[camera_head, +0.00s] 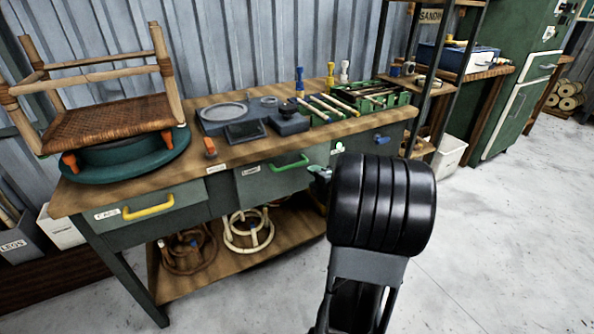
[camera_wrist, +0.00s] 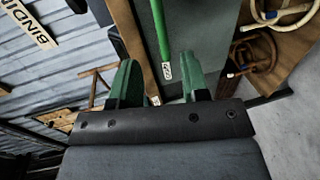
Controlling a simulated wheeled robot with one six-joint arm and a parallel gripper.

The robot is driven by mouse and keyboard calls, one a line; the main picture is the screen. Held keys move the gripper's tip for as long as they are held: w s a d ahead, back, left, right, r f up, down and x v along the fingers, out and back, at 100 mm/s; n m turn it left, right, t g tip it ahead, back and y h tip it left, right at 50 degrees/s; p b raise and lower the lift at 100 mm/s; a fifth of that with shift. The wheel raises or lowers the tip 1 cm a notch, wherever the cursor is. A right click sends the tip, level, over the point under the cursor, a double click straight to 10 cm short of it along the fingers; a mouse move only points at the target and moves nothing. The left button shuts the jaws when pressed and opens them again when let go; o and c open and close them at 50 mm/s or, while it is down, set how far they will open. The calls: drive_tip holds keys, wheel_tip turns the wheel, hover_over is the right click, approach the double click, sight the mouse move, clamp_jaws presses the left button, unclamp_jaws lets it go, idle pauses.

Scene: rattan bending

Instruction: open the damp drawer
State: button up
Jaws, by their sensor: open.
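The middle drawer (camera_head: 262,186) under the workbench has a green bar handle (camera_head: 290,163) and a small white label, too small to read surely. Its front looks flush with the bench. My gripper (camera_head: 329,160) is at the right of this handle in the head view, partly hidden behind my black wrist. In the wrist view my gripper (camera_wrist: 160,78) has its two green fingers apart with nothing between them. The green handle (camera_wrist: 163,30) lies ahead of the gap between the fingers, apart from them, on the grey-green drawer front (camera_wrist: 205,35).
A left drawer has a yellow handle (camera_head: 148,206); a blue handle (camera_head: 382,139) is at the right. The workbench top (camera_head: 215,150) carries a stool (camera_head: 110,125) and tools. Rattan rings (camera_head: 248,230) lie on the lower shelf. The floor (camera_head: 500,240) at the right is clear.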

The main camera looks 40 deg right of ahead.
sight(297, 165)
drive_tip(key=b+x, duration=0.2)
drive_tip(key=x, duration=0.9)
drive_tip(key=shift+w, duration=0.45)
clamp_jaws()
drive_tip(key=shift+f, duration=0.1)
